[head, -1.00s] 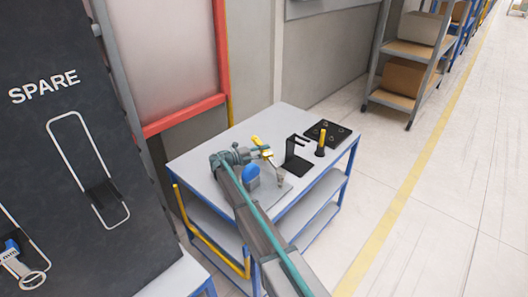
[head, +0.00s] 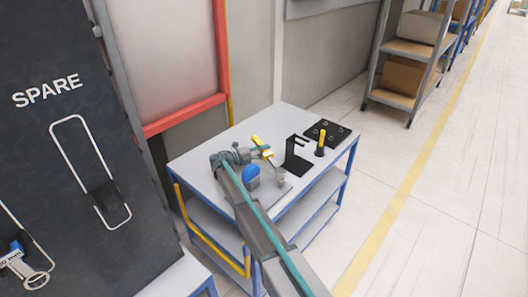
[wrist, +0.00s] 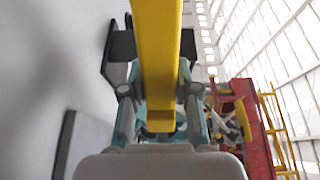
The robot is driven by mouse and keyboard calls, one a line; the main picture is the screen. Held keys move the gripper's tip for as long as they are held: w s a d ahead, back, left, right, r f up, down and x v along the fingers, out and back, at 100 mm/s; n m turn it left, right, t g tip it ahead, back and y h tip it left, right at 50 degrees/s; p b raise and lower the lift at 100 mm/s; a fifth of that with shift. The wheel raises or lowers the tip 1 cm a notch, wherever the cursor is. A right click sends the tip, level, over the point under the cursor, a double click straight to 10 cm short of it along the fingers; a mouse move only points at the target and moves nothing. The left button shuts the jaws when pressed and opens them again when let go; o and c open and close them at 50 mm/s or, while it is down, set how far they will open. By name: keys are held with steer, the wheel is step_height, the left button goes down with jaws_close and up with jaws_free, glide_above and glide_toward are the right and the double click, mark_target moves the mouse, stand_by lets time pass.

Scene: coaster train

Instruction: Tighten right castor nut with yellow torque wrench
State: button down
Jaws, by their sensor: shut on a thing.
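The yellow torque wrench (head: 257,141) is at my gripper (head: 266,153), above the grey top of a blue-framed trolley (head: 216,148). In the wrist view, its yellow bar (wrist: 157,50) runs between the two fingers of my gripper (wrist: 156,48), which are shut on it. A small grey part (head: 280,175) is on the trolley just beyond the wrench's lower end; I cannot tell whether it is the castor. The right castor nut cannot be made out. My arm covers the near part of the trolley top.
A black stand (head: 296,161) and an upright tool with a yellow grip (head: 321,141) are right of my gripper. A black block with several holes (head: 325,132) lies at the far right corner. A SPARE board (head: 75,130) stands left. Open floor (head: 430,200) lies right.

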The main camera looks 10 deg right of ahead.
steer(key=shift+f, duration=0.9)
steer(key=shift+p, duration=0.75)
stand_by(0.4)
steer(key=shift+f, duration=0.9)
stand_by(1.8)
steer(key=shift+w+d+m+g+h+p, duration=0.2)
steer(key=shift+d+m+g+h+p, duration=0.1)
steer(key=shift+d+m+g+p, duration=0.4)
stand_by(0.7)
steer(key=shift+a, duration=0.1)
steer(key=shift+s+a+n+t+p, duration=0.15)
steer(key=shift+a+n+t+p, duration=0.15)
steer(key=shift+n+t+p, duration=0.15)
steer(key=shift+r, duration=0.1)
